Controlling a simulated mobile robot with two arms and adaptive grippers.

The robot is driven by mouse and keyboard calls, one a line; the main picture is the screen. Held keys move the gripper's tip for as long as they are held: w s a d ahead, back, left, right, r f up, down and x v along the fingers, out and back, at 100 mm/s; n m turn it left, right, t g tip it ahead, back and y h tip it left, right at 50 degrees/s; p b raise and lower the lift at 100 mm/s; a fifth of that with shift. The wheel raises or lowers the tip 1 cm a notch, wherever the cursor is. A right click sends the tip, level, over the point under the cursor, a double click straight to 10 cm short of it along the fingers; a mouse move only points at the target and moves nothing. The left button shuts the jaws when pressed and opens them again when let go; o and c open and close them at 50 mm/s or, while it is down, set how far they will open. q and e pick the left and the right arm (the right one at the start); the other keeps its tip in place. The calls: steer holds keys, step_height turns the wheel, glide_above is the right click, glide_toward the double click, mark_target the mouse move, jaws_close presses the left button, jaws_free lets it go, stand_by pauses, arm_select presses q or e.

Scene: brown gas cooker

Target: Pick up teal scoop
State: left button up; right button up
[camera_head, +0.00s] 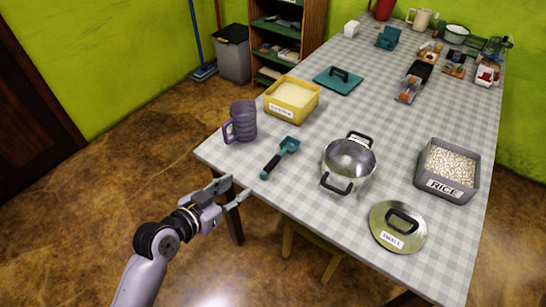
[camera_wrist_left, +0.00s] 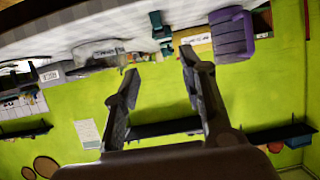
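The teal scoop (camera_head: 287,147) lies on the checked tablecloth near the table's front left edge. Its dark handle points down and left towards that edge. My left gripper (camera_head: 238,187) is open and empty just off the table's edge, below and left of the scoop's handle and apart from it. In the left wrist view, which is upside down, the open fingers (camera_wrist_left: 158,70) have nothing between them. The scoop (camera_wrist_left: 158,28) shows beyond them near the top. My right gripper is in neither view.
A purple mug (camera_head: 243,122) stands left of the scoop and a yellow container (camera_head: 292,112) behind it. A steel pot (camera_head: 335,168) stands to its right, with a lid (camera_head: 381,235) and a rice box (camera_head: 431,175) farther right. The tablecloth around the scoop is clear.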

arm_select(q)
glide_toward(267, 168)
steer(key=x, duration=0.4)
steer(key=shift+w+d+r, duration=0.2)
steer(key=shift+w, duration=0.05)
steer(key=shift+f+x, duration=0.15)
steer(key=shift+x, duration=1.4)
steer(key=shift+f+x, duration=0.1)
steer(key=shift+x, duration=1.45)
steer(key=shift+s+a, duration=0.1)
steer(key=shift+s, duration=0.05)
steer(key=shift+c, duration=0.5)
jaws_close()
